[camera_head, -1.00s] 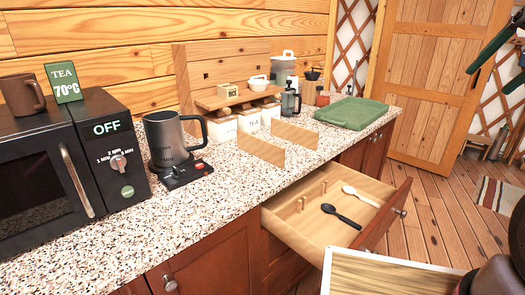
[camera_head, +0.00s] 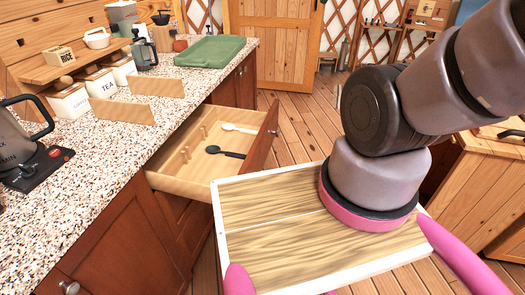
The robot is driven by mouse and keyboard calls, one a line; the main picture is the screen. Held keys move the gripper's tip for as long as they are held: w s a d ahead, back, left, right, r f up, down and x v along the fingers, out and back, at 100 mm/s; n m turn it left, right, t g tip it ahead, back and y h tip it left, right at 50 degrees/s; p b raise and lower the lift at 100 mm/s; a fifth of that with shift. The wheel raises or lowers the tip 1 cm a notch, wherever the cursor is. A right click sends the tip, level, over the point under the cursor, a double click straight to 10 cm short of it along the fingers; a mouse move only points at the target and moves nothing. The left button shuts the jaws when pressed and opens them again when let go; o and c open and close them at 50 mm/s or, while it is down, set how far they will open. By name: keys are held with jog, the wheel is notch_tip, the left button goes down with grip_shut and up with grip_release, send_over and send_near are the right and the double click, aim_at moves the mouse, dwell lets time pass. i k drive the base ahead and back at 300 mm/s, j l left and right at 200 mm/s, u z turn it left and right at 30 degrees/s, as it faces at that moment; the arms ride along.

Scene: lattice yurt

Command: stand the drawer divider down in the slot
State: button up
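Two thin light-wood boards stand on edge on the counter, a nearer one (camera_head: 123,109) and a farther one (camera_head: 158,86); they look like drawer dividers, and I cannot tell which is the task's. The open drawer (camera_head: 168,184) is below them to the right. Short wooden pegs (camera_head: 185,154) stand in pairs on its floor; the gaps between them look like the slot. A white spoon (camera_head: 238,128) and a black spoon (camera_head: 226,152) lie to the right of the pegs. My gripper is out of the picture; only arm links show at right.
The speckled counter (camera_head: 95,155) is clear in front of the boards. Behind them are labelled canisters (camera_head: 100,83), a French press (camera_head: 144,50) and a green tray (camera_head: 205,50). A kettle (camera_head: 15,130) stands at left. The drawer front (camera_head: 262,135) juts out over the floor.

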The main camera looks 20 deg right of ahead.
aim_at(182, 166)
jog(key=j+u, duration=0.6)
jog(key=u, duration=0.2)
jog(key=k, duration=0.05)
